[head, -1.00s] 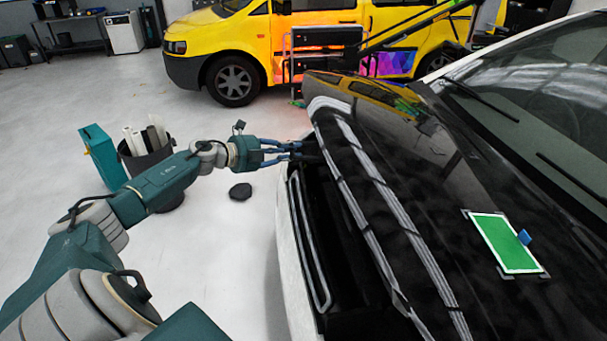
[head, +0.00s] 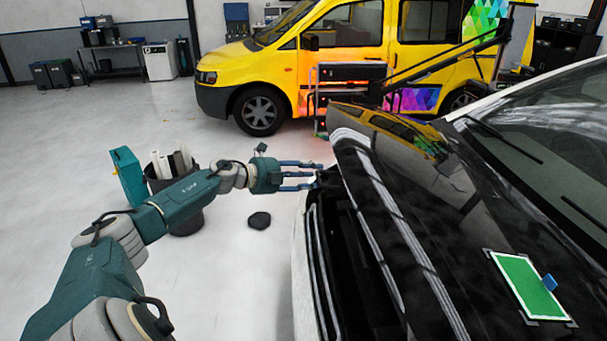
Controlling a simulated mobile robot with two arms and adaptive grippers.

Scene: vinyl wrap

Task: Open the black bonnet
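The glossy black bonnet (head: 415,205) of the white car fills the right half of the head view. Its front edge stands above the grille (head: 318,260), with a dark gap beneath it. My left gripper (head: 318,179) is at the far part of this front edge, its fingers pointing right toward the gap. The blue fingers are straight and spaced apart, with nothing visible between them. Their tips are close to the edge; I cannot tell whether they touch it. My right gripper is not in view.
A green panel (head: 530,286) with a blue piece (head: 549,282) lies on the bonnet. A dark bin (head: 187,218) with rolls and a teal box (head: 129,177) stand left, beyond my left arm. A yellow van (head: 350,45) and a cart (head: 345,85) stand behind.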

